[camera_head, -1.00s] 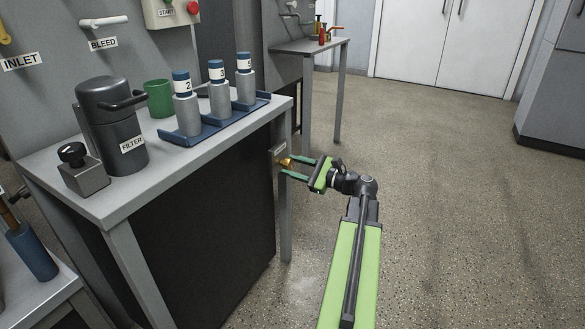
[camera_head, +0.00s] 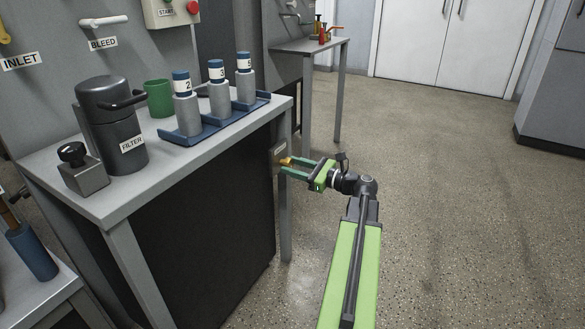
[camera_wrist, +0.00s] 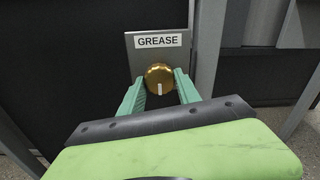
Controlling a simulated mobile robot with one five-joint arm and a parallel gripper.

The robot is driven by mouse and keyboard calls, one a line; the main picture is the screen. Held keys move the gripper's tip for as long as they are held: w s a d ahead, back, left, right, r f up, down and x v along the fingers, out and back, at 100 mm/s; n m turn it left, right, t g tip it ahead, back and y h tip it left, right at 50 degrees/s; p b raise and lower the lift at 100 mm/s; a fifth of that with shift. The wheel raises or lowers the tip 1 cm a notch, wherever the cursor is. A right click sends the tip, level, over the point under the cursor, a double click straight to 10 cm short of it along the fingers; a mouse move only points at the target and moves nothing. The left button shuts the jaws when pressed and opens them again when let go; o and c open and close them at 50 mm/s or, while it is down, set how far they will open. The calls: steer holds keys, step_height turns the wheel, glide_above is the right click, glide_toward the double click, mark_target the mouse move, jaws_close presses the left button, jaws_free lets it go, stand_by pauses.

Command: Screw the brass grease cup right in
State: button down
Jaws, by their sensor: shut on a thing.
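The brass grease cup (camera_wrist: 159,77) is a round knob with a pale mark at its lower middle, set on a grey plate (camera_wrist: 124,54) labelled GREASE. In the head view the cup (camera_head: 285,162) shows small at the side of the grey table. My gripper (camera_wrist: 160,86) has its two green fingers on either side of the cup, shut on it. In the head view my gripper (camera_head: 284,167) reaches the cup from the right. The cup's thread and how deep it sits are hidden.
The grey table (camera_head: 95,205) carries a dark filter housing (camera_head: 108,120), a green cup (camera_head: 159,98) and a blue tray (camera_head: 187,142) with numbered cylinders. A table leg (camera_head: 285,225) stands close to my gripper. The speckled floor (camera_head: 445,220) at right is clear.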

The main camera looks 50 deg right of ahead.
steer(key=shift+a+f, duration=0.1)
steer(key=c, duration=0.9)
jaws_free()
steer(key=shift+o, duration=0.2)
steer(key=shift+s, duration=0.1)
steer(key=v, duration=1.7)
steer(key=shift+s, duration=0.15)
